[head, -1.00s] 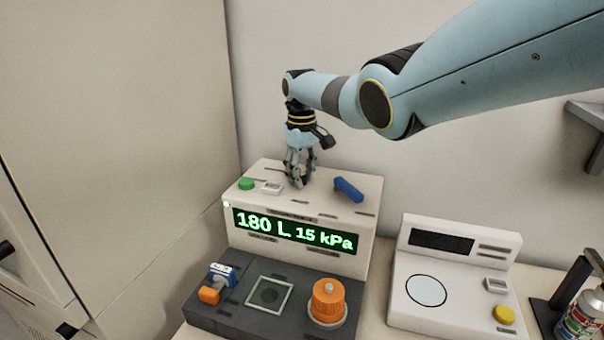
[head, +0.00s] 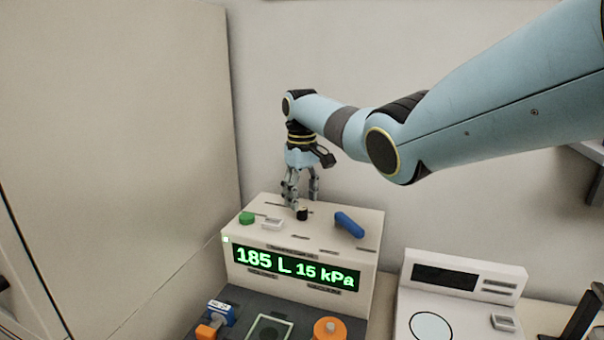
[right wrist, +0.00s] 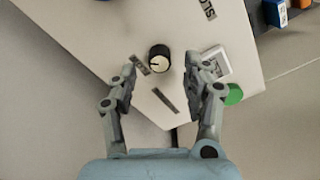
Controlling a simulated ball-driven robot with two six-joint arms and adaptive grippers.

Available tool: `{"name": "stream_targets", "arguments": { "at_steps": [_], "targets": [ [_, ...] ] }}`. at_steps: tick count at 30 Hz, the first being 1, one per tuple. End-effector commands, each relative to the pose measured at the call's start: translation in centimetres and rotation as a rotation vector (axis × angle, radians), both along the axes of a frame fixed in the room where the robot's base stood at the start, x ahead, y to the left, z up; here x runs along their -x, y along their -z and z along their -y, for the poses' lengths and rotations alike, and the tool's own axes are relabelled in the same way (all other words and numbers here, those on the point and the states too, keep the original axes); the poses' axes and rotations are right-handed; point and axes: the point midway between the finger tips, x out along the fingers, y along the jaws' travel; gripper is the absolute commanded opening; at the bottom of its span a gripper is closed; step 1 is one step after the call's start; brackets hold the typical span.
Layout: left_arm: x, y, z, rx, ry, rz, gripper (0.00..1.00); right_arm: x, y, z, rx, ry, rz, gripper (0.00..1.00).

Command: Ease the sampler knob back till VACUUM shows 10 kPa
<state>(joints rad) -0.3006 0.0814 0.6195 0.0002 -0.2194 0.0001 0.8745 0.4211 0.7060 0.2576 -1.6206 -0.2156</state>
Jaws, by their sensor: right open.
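The sampler knob (head: 302,213) is a small black knob on top of the white sampler box (head: 370,262). In the right wrist view the knob (right wrist: 159,57) shows a white pointer mark. My right gripper (head: 302,201) is open just above the knob, its fingers apart and nothing between them. In the right wrist view the right gripper's fingertips (right wrist: 167,76) stand on either side of the knob, clear of it. The green display (head: 296,268) reads 185 L and what looks like 15 kPa. My left gripper is not in view.
Near the knob are a green button (head: 247,217), a white switch (head: 272,224) and a blue lever (head: 349,224). An orange knob (head: 328,328) is in front of the display. A white device (head: 465,262) stands to the right. A tall beige panel (head: 120,150) rises on the left.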

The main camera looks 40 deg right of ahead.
Motion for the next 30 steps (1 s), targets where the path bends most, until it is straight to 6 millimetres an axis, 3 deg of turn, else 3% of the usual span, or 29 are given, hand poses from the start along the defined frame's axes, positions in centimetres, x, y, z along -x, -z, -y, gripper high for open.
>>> {"name": "stream_targets", "arguments": {
  "at_steps": [6,12,30],
  "targets": [
    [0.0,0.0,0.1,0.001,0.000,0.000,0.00,-0.1,-5.2,0.0,0.002,0.000,0.005,0.49],
    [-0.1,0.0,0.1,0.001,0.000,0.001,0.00,-0.1,-7.7,0.0,0.000,0.001,0.001,0.49],
    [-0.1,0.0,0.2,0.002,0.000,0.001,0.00,-0.1,-8.3,0.0,0.000,0.000,0.001,0.49]
  ]
}}
